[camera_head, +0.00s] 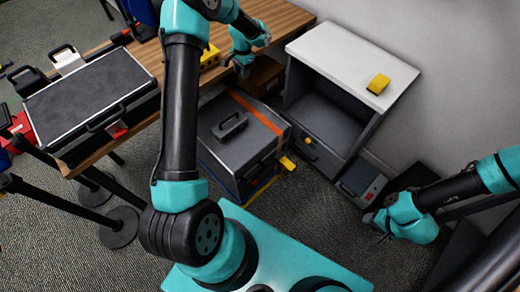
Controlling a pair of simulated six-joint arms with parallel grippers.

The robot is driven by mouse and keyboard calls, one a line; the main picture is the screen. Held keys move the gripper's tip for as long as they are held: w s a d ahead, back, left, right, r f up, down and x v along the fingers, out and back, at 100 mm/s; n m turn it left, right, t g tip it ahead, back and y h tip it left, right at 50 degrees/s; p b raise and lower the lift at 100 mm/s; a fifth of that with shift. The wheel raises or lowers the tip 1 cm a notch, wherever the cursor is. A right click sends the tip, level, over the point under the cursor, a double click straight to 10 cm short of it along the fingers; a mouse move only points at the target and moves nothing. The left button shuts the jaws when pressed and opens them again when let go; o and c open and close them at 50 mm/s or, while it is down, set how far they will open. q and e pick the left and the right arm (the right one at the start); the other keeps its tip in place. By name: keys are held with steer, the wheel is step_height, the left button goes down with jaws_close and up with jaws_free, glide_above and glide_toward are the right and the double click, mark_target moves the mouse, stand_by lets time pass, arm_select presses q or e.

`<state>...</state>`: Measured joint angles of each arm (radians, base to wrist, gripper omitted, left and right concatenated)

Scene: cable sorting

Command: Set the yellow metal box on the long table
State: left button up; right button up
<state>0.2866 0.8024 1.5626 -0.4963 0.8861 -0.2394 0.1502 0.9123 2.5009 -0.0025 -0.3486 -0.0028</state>
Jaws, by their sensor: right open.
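A small yellow box (210,57) with dark spots on its side rests on the long wooden table (274,17), near its front edge. A second small yellow block (378,84) lies on the white top of a grey cabinet; I cannot tell which is the metal box. My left gripper (243,68) points down just right of the yellow box on the table, at the table's edge. Its fingers are small and partly hidden, so their opening is unclear. My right gripper (376,229) is open and empty, low over the carpet at the right.
The white-topped cabinet (332,50) has an open compartment and stands against the wall. A grey case with an orange strap (226,143) stands on the floor. A large black case (90,95) sits on the table's left part. Black posts (118,227) stand at lower left.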

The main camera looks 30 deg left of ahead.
arm_select(q)
steer(key=s+d+f+n+t+h, duration=0.1)
steer(key=s+d+f+n+h, duration=0.1)
steer(key=s+d+f, duration=0.65)
steer(key=s+d+f+n+t+h, duration=0.15)
steer(key=s+d+f, duration=0.35)
steer(key=s+d, duration=0.6)
steer(key=s+d+n, duration=0.2)
steer(key=s+d, duration=0.3)
steer(key=s, duration=0.2)
steer(key=shift+s+d+r, duration=0.15)
steer(key=shift+s+d, duration=0.15)
steer(key=shift+s, duration=0.1)
steer(key=shift+a, duration=0.1)
